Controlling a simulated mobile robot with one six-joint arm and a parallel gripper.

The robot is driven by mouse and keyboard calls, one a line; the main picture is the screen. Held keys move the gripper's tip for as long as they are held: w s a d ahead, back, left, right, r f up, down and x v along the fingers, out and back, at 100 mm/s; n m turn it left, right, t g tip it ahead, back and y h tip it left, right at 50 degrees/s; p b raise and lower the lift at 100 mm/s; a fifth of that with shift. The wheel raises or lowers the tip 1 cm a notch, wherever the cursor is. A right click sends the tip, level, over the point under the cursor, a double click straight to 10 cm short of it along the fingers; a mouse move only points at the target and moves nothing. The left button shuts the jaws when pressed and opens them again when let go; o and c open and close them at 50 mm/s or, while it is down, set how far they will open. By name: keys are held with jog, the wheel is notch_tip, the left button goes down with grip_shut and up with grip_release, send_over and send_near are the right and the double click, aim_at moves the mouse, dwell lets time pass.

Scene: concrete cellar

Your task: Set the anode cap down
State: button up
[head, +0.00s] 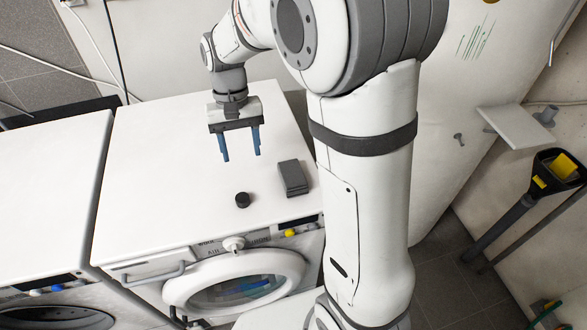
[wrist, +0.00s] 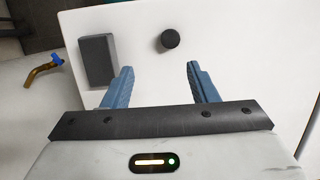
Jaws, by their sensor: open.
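A small round black cap, which I take to be the anode cap (head: 243,200), stands on the white top of a washing machine (head: 165,150), near its front edge. It also shows in the wrist view (wrist: 170,39), beyond my fingertips and apart from them. My gripper (head: 240,157) is over the machine top, behind the cap in the head view. Its two blue fingers are apart with nothing between them; they show in the wrist view (wrist: 160,70) too.
A dark grey block (head: 293,178) lies right of the cap, near the machine's right edge; the wrist view shows it at left (wrist: 97,61). A second white machine (head: 45,190) stands at left. The machine top left of the cap is clear. A small shelf (head: 515,127) is on the right wall.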

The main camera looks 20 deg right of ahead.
jog(key=s+d+r+t, duration=0.2)
jog(key=s+d, duration=0.3)
jog(key=s, duration=0.2)
jog(key=s+d+r+t, duration=0.2)
jog(key=s+d, duration=0.3)
jog(key=s, duration=0.3)
jog(key=shift+t, duration=0.7)
jog(key=shift+s, duration=0.1)
